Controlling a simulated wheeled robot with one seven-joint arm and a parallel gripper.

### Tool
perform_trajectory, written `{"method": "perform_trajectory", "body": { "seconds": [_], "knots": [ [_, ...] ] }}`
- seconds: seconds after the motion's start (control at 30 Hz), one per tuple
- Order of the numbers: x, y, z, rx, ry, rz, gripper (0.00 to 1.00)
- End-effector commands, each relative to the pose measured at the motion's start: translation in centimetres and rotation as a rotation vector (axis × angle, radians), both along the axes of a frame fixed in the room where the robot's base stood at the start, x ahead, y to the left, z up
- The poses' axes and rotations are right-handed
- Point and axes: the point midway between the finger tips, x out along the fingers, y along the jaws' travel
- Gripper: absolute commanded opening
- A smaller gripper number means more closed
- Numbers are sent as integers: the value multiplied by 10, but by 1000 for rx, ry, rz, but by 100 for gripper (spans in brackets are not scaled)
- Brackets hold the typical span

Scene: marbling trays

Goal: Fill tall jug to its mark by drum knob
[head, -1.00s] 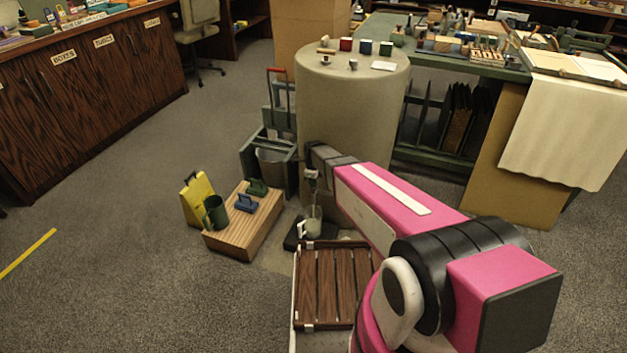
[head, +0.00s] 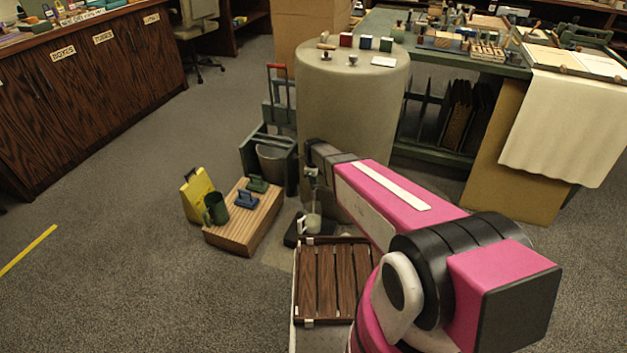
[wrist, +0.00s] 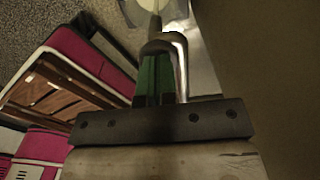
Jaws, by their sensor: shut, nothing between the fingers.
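The big beige drum (head: 352,105) stands in the middle of the head view. A pale jug (head: 313,224) with a white handle stands at its foot, on a low dark stand; its fill level and mark cannot be made out. My gripper (head: 312,180) is at the drum's tap, above the jug, partly hidden by my arm. In the wrist view my gripper (wrist: 155,80) has its green-sided fingers shut and empty, beside the curved metal tap (wrist: 180,62). A thin pale streak runs from there towards the jug (wrist: 140,12). The knob cannot be told apart.
A brown slatted rack (head: 332,280) is in front. Open carpet lies to the left.

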Motion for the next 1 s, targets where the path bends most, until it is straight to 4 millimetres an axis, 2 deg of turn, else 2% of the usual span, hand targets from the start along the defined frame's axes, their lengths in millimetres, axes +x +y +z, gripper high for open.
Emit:
{"method": "perform_trajectory", "body": {
  "seconds": [0.03, 0.5, 0.67, 1.0],
  "knots": [
    [1, 0, -8, -2, 9, 0, 0],
    [1, 0, -4, -1, 8, 0, 0],
    [0, 0, 19, -1, 4, 0, 0],
    [-1, 0, 84, 1, -1, 0, 0]
  ]
}}
